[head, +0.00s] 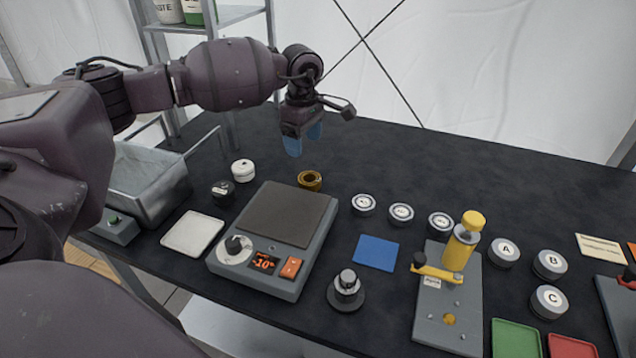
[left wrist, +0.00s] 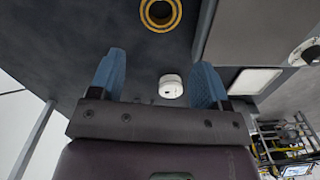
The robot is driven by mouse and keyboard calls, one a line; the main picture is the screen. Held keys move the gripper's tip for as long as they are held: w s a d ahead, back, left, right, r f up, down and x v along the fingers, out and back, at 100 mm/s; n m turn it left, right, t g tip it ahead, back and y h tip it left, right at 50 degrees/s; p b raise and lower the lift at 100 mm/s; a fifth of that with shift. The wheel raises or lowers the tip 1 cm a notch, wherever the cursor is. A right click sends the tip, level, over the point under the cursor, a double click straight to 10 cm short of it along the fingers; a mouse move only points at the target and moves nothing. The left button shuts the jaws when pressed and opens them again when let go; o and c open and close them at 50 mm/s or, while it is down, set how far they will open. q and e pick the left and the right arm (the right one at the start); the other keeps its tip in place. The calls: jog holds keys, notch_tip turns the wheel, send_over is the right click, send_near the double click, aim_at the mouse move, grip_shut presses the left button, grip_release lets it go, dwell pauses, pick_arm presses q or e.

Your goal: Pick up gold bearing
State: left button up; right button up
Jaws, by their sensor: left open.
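The gold bearing (head: 310,180) is a ring lying on the dark table just behind the grey scale. It also shows at the top of the left wrist view (left wrist: 160,14). My left gripper (head: 304,140) is above the table, behind and above the bearing and apart from it. In the left wrist view its two blue fingers (left wrist: 160,82) are spread with nothing between them that they touch. A white round piece (left wrist: 170,86) shows on the table beyond the gap. My right gripper is not in view.
The scale (head: 262,255) reads about -10 and stands close in front of the bearing. A white cap (head: 243,170) and a black cap (head: 222,192) stand to its left. A metal basin (head: 148,185) is further left. The table behind the bearing is clear.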

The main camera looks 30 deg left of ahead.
aim_at(308, 176)
pick_arm(q)
notch_tip(308, 176, down, 5)
jog(key=shift+s+r, duration=0.1)
jog(key=shift+s, duration=0.05)
jog(key=shift+w+d+f, duration=0.1)
jog(key=shift+d+f, duration=0.05)
jog(key=shift+f, duration=0.8)
jog(key=shift+w+d+f, duration=0.1)
jog(key=shift+d+f, duration=0.05)
jog(key=shift+f, duration=0.8)
jog(key=shift+d+f, duration=0.15)
jog(key=shift+f, duration=0.8)
jog(key=shift+r, duration=0.1)
jog(key=c, duration=0.8)
